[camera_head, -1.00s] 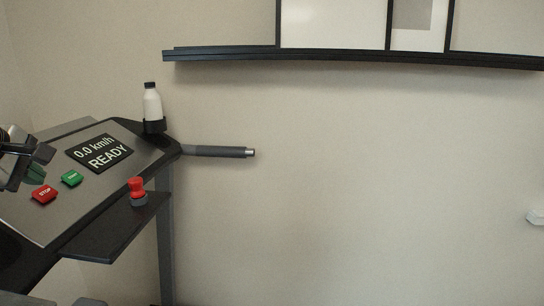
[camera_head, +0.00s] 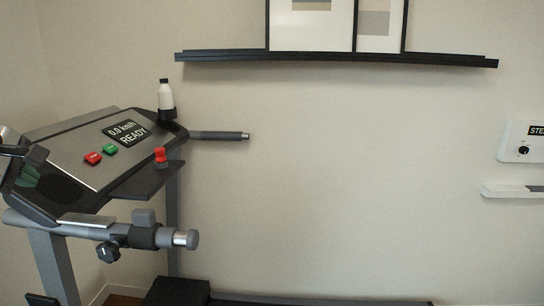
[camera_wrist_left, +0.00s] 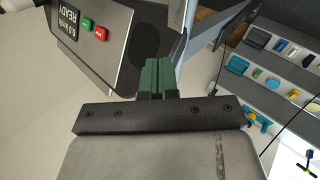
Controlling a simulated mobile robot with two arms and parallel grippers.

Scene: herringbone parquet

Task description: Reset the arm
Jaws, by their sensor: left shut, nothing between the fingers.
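My left gripper (camera_head: 28,176) shows at the left edge of the head view, beside the left end of the treadmill console (camera_head: 66,136). In the left wrist view its green fingers (camera_wrist_left: 158,78) are together with nothing between them, and part of the console (camera_wrist_left: 112,50) lies beyond them. The console display (camera_head: 125,132) reads "0.0 km/h READY". A red stop button (camera_head: 93,158) and a green button (camera_head: 109,149) sit below the display, clear of the gripper. My right gripper is in neither view.
A white bottle (camera_head: 166,97) stands in a holder at the console's far corner. A red knob (camera_head: 160,155) sits on the side tray. A handrail (camera_head: 218,135) sticks out right. A shelf (camera_head: 330,59) and a white panel (camera_head: 520,142) are on the wall. The wrist view shows a rack (camera_wrist_left: 268,75).

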